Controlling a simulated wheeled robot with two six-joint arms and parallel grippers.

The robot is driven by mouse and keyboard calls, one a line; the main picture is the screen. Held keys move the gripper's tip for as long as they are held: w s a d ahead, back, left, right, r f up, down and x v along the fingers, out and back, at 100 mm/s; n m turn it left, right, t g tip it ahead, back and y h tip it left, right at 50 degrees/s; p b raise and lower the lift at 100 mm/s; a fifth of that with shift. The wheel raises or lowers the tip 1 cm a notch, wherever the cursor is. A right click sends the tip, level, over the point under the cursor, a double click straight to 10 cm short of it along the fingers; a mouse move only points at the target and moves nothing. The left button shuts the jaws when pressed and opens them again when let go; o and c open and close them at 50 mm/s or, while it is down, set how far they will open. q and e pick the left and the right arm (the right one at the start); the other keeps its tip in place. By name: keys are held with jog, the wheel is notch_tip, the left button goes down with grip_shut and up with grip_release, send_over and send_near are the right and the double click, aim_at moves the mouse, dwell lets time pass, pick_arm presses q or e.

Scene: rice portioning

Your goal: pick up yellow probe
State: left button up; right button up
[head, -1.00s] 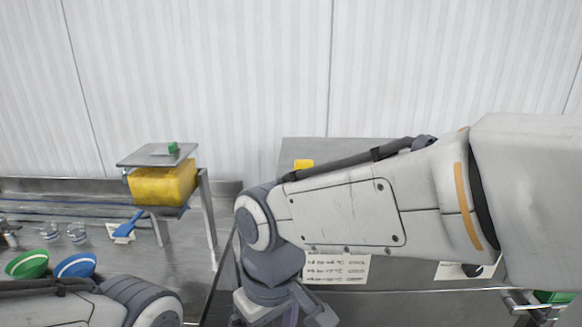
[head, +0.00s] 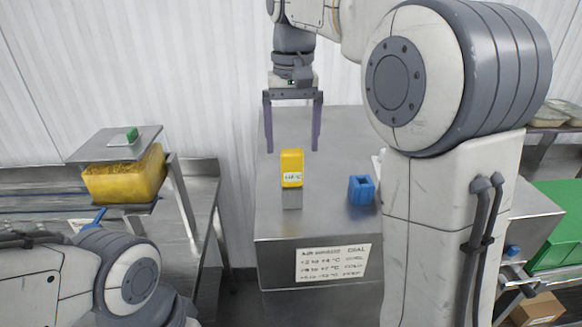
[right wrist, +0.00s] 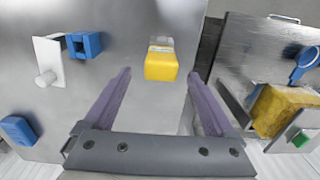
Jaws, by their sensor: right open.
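The yellow probe (head: 292,168), with a small white label on its front, stands upright on a grey base on the metal cabinet top. It also shows in the right wrist view (right wrist: 162,62), ahead of the fingers and between their lines. My right gripper (head: 293,148) is open and empty, its two purple fingers pointing down just above and behind the probe in the head view. The fingers also show in the right wrist view (right wrist: 162,88), apart from the probe. My left arm shows at the lower left, but its gripper is out of view.
A blue holder (head: 361,190) stands right of the probe on the cabinet (head: 330,130). A sign (head: 333,263) is on the cabinet front. Left is a stand with a yellow block (head: 125,180); a green tray (head: 560,225) is at right.

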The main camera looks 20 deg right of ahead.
aim_at(292, 166)
jog(key=shift+s+a+f+p, duration=0.1)
jog(key=shift+f+p, duration=0.25)
jog(key=shift+f, duration=1.2)
jog(key=shift+s+f+p, duration=0.1)
jog(key=shift+f+p, duration=0.2)
jog(key=shift+f, duration=1.25)
grip_shut()
jog(key=shift+r, duration=0.1)
